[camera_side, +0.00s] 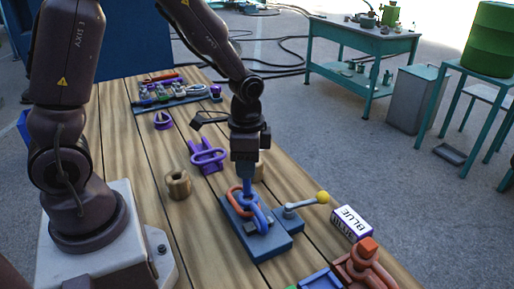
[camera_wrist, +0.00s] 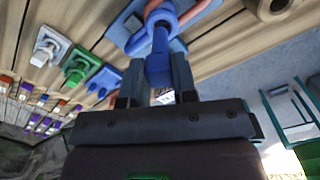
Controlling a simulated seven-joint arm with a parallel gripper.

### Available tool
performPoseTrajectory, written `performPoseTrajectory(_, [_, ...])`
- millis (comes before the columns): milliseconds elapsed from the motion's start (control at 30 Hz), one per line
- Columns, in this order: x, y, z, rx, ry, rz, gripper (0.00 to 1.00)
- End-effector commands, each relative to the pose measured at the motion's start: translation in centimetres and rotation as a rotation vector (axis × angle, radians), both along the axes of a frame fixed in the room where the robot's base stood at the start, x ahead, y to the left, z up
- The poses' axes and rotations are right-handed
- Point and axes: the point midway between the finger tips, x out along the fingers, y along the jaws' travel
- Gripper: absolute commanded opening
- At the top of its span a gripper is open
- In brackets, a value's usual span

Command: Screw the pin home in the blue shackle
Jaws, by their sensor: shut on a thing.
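The blue shackle (camera_side: 258,218) sits on a blue block (camera_side: 280,243) on the bench, next to an orange-red link (camera_side: 236,197). My gripper (camera_side: 247,176) points down just above it, shut on an upright blue pin (camera_side: 248,188). In the wrist view the blue pin (camera_wrist: 160,62) runs from between my two fingers (camera_wrist: 158,82) to the shackle's loop (camera_wrist: 153,20). The pin's lower end meets the shackle; whether its thread is engaged cannot be told.
A lever with a yellow knob (camera_side: 322,198) stands close right of the shackle. A box marked BLUE (camera_side: 351,222) and an orange-red fixture (camera_side: 364,265) lie at the front right. A purple shackle (camera_side: 208,157) and a wooden ring (camera_side: 178,184) stand to the left.

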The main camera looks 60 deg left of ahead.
Motion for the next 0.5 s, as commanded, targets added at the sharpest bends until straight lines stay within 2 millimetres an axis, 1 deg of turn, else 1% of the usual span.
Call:
performPoseTrajectory(167, [0.2,0.0,-0.3,0.000,-0.006,0.016,0.00])
performPoseTrajectory(500, [0.2,0.1,-2.0,0.000,-0.003,0.014,0.00])
